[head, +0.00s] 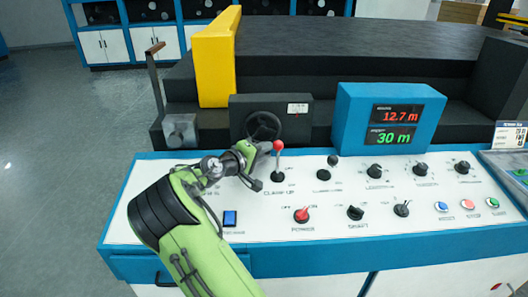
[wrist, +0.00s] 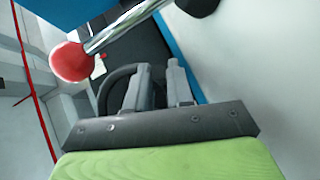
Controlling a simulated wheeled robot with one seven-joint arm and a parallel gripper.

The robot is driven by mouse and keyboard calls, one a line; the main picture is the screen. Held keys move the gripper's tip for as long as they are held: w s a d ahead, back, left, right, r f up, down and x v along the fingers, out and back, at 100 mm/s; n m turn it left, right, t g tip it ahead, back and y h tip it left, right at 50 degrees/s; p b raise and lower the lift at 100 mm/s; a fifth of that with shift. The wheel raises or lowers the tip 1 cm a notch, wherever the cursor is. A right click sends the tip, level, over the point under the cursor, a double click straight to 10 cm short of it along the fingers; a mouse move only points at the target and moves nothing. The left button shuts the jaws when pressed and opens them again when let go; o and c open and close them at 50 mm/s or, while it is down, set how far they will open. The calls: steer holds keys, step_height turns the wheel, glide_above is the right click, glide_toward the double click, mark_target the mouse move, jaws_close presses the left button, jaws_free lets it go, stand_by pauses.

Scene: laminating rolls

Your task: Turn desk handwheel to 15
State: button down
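A black handwheel (head: 262,127) is on the front of a dark housing at the back edge of the desk, left of the blue display box. My gripper (head: 264,150) is just in front of and below it, beside the red-knobbed lever. In the wrist view my gripper (wrist: 156,72) has its two grey fingers apart with nothing between them. Part of the black wheel rim (wrist: 104,88) shows behind and left of the fingers. I cannot tell whether they touch it. No scale value can be read on the wheel. My arm hides part of the panel's left side.
The red-knobbed lever (head: 278,147) stands close right of my gripper; it also shows in the wrist view (wrist: 70,62). Another lever (head: 332,160), several knobs and buttons spread rightward. The blue display box (head: 345,112) reads 12.7 m and 30 m. A yellow post (head: 213,62) stands behind left.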

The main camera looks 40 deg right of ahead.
steer(key=shift+w+a+r+m+y+p, duration=0.2)
steer(key=shift+m+y+p, duration=0.1)
steer(key=shift+y+p, duration=0.2)
steer(key=shift+w+a+m+t+y, duration=0.1)
steer(key=shift+a+m+t+y, duration=0.05)
steer(key=shift+m+t+y, duration=0.2)
steer(key=shift+w+a+f+y, duration=0.1)
steer(key=shift+a+f+y, duration=0.05)
steer(key=shift+f+y, duration=0.1)
steer(key=c, duration=1.4)
jaws_free()
steer(key=shift+o, duration=0.2)
steer(key=shift+r, duration=0.1)
steer(key=p+v, duration=0.3)
steer(key=v, duration=1.2)
steer(key=shift+a, duration=0.35)
steer(key=shift+r, duration=0.1)
